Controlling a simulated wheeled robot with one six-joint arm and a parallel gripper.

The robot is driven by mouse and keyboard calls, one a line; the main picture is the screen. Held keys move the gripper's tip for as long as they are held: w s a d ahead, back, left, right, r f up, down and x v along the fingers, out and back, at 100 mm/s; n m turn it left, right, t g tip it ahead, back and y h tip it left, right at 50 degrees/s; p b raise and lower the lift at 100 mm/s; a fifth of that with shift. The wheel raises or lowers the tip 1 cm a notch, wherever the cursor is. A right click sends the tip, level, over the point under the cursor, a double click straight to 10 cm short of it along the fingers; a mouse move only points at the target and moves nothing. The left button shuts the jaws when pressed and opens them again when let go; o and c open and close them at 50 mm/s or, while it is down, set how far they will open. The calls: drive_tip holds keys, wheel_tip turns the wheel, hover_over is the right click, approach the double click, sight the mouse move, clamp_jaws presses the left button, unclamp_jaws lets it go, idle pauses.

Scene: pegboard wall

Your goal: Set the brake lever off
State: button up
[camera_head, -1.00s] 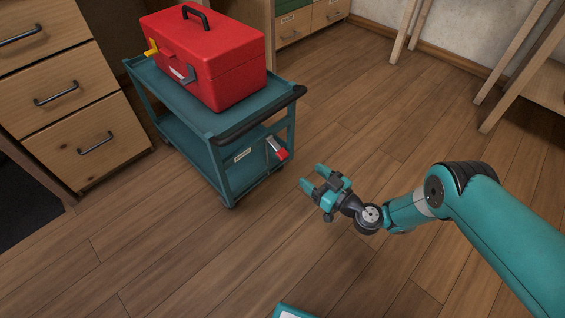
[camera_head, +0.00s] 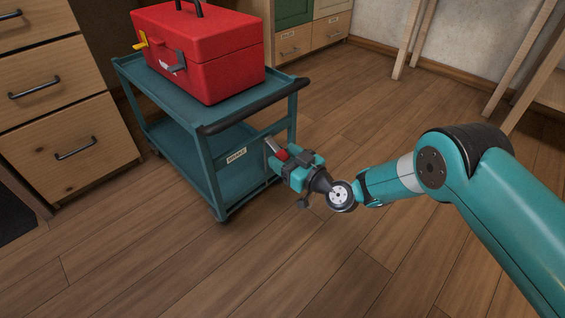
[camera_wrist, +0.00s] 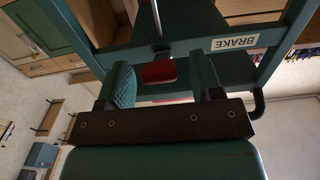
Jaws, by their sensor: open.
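The brake lever (camera_head: 281,154) is a metal bar with a red end on the end face of the teal cart (camera_head: 235,168), right of a white BRAKE label (camera_head: 236,156). In the wrist view the red end of the brake lever (camera_wrist: 158,73) lies between my open fingers, just beyond the gripper's dark crossbar. My gripper (camera_head: 282,166) is at the lever and partly hides it in the head view. In the wrist view my gripper (camera_wrist: 165,82) is open, with one finger on each side of the red end. I cannot tell whether either finger touches it.
A red toolbox (camera_head: 205,52) with yellow and grey latches stands on the cart's top shelf. The cart's black handle (camera_head: 256,106) juts out above my gripper. Wooden drawers (camera_head: 62,115) stand at left. The floor (camera_head: 290,265) in front is clear.

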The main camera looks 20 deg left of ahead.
drive_tip(key=shift+w+a, duration=0.2)
drive_tip(key=shift+a, duration=0.25)
drive_tip(key=shift+c, duration=0.4)
drive_tip(key=shift+r, duration=0.1)
clamp_jaws()
